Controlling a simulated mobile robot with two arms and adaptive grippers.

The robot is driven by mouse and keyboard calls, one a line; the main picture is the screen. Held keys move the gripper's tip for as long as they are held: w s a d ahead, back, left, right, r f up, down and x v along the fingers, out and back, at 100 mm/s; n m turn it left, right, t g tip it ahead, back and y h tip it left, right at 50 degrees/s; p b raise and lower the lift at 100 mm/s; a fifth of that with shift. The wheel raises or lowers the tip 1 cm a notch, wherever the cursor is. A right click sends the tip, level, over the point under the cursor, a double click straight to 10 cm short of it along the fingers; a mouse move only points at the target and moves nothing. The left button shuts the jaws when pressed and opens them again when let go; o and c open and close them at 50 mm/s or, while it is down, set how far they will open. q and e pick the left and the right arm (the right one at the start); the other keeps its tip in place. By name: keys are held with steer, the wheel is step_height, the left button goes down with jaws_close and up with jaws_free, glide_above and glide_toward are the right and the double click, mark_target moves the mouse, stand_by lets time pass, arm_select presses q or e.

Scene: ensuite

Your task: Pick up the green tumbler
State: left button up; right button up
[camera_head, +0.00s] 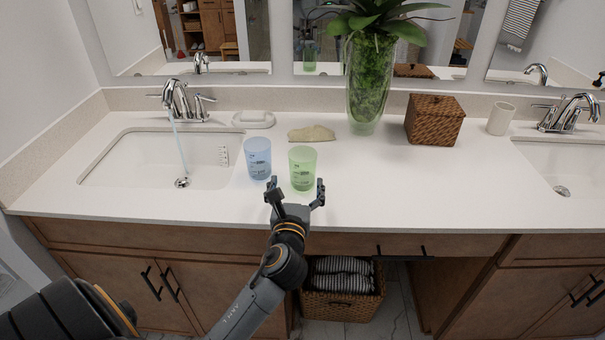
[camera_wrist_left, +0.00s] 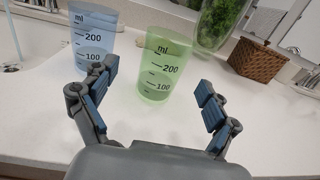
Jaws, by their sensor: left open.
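The green tumbler (camera_head: 302,168) is translucent, with dark volume marks. It stands upright on the white counter near its front edge. My left gripper (camera_head: 296,194) is open just in front of it, fingers pointing towards it. In the left wrist view the green tumbler (camera_wrist_left: 160,68) stands ahead, between the lines of the two open fingers (camera_wrist_left: 155,92), and nothing is held. A similar blue tumbler (camera_head: 258,158) stands close to its left. It also shows in the left wrist view (camera_wrist_left: 90,40), just beyond the left finger. My right gripper is not in view.
Water runs from the left faucet (camera_head: 177,98) into the left sink (camera_head: 130,160). Behind the tumblers are a soap dish (camera_head: 254,119), a beige cloth-like item (camera_head: 311,133) and a glass plant vase (camera_head: 368,85). A wicker box (camera_head: 434,119) stands right. The counter (camera_head: 420,185) right of the tumbler is clear.

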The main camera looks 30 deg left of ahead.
mark_target(304, 159)
arm_select(q)
steer(key=shift+x, duration=1.1)
steer(key=shift+w+f, duration=0.2)
steer(key=shift+w, duration=0.15)
steer(key=x, duration=0.4)
steer(key=shift+w+d, duration=0.2)
steer(key=shift+w, duration=0.05)
steer(key=shift+w+a, duration=0.25)
steer(key=shift+w, duration=0.1)
steer(key=shift+s, duration=0.1)
steer(key=shift+c, duration=0.2)
steer(key=c, duration=1.3)
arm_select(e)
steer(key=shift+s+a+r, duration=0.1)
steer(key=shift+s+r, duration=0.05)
arm_select(q)
steer(key=shift+r, duration=0.1)
steer(key=shift+r, duration=0.1)
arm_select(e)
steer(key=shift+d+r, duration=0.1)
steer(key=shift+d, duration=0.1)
